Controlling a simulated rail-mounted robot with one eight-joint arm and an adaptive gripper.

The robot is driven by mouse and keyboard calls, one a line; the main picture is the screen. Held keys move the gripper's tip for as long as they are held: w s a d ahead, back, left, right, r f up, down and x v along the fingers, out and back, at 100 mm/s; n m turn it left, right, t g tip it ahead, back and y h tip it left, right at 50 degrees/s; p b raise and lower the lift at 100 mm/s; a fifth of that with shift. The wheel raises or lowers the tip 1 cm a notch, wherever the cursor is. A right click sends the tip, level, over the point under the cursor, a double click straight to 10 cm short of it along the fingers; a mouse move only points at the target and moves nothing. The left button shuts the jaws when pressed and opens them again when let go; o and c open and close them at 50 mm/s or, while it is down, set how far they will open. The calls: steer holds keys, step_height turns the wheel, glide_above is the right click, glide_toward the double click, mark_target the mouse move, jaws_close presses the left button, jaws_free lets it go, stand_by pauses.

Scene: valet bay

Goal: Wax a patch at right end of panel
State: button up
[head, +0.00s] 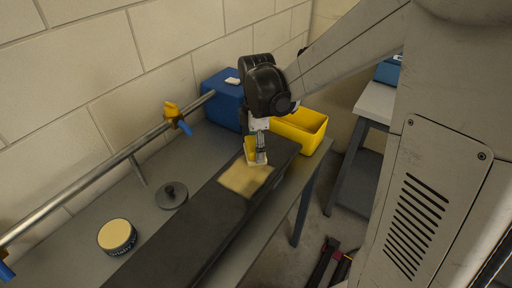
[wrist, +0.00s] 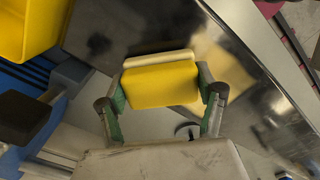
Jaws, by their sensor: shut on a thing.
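My gripper (head: 260,155) is over the far right end of the long dark panel (head: 190,232). In the wrist view my gripper (wrist: 163,95) is shut on a yellow applicator block (wrist: 160,86) with a cream pad (wrist: 158,59) along one side. The applicator (head: 249,151) is also visible in the head view, at the far edge of a pale yellow wax patch (head: 244,180) on the panel. I cannot tell whether the pad touches the panel. An open wax tin (head: 117,235) stands on the bench, left of the panel, its round lid (head: 172,196) lying apart from it.
A yellow bin (head: 302,128) stands just beyond the panel's far end, and a blue box (head: 222,98) stands at the back. A metal rail (head: 98,171) with a yellow-and-blue clamp (head: 174,113) runs along the wall. Red-handled tools (head: 325,258) are low at the right.

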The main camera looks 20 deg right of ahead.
steer(key=r, duration=0.2)
steer(key=r+p, duration=0.1)
steer(key=shift+s+a, duration=0.2)
steer(key=shift+s, duration=0.05)
steer(key=shift+w+r+p, duration=0.15)
steer(key=shift+r+p, duration=0.3)
steer(key=shift+r, duration=0.15)
steer(key=shift+r+p, duration=1.05)
steer(key=shift+r, duration=0.75)
